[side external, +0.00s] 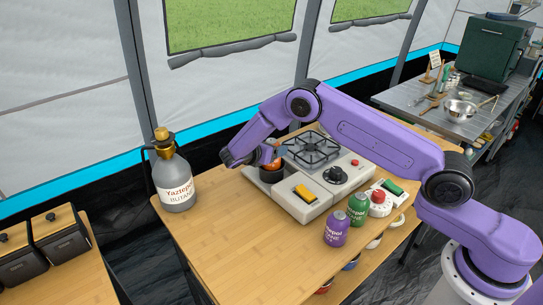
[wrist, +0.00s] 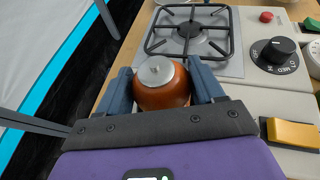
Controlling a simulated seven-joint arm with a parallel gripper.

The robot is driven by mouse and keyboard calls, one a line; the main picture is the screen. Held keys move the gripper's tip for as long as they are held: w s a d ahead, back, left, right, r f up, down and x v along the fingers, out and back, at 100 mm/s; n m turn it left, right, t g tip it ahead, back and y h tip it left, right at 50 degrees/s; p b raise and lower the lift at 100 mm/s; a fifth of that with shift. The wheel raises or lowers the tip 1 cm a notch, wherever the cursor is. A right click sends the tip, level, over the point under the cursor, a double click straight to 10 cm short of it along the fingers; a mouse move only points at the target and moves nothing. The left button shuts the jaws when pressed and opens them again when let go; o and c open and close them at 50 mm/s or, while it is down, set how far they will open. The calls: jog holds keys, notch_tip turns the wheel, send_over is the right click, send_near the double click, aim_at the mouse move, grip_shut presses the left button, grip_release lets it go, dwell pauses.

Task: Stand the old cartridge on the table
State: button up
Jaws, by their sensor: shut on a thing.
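The orange-brown cartridge with a grey cap (wrist: 161,90) is between my gripper's two fingers in the wrist view. It appears upright, with its cap toward the camera. My gripper (side external: 268,160) is shut on it at the stove's left end in the side view, where a small orange part of the cartridge (side external: 272,166) shows. A dark round holder (side external: 271,176) shows just below it; I cannot tell whether the cartridge's lower end is inside it. The table (side external: 215,245) has a light wooden top.
The camping stove (side external: 316,205) has a black burner grate (side external: 313,148), a knob and a yellow switch (side external: 304,193). A purple cartridge (side external: 336,230) and a green cartridge (side external: 358,208) stand in front. A large butane bottle (side external: 176,182) stands at the left corner. The front-left tabletop is clear.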

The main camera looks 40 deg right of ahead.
notch_tip(320, 180, up, 6)
jog(key=shift+f, duration=0.15)
jog(key=shift+s+a+r+t, duration=0.15)
jog(key=shift+a+r+t, duration=0.15)
jog(key=shift+r, duration=0.3)
jog(key=s+a+n+t+y, duration=0.8)
jog(key=s+a+n, duration=0.1)
jog(key=s+n, duration=0.1)
jog(key=shift+w+a+f, duration=0.5)
jog(key=shift+w+f, duration=1.65)
jog(key=shift+w, duration=0.15)
jog(key=shift+w+a+f, duration=0.45)
jog(key=shift+w+f, duration=1.7)
jog(key=shift+w, duration=0.2)
jog(key=shift+w+a+f, duration=0.5)
jog(key=shift+w+f, duration=1.65)
jog(key=shift+w, duration=0.15)
jog(key=shift+f, duration=0.15)
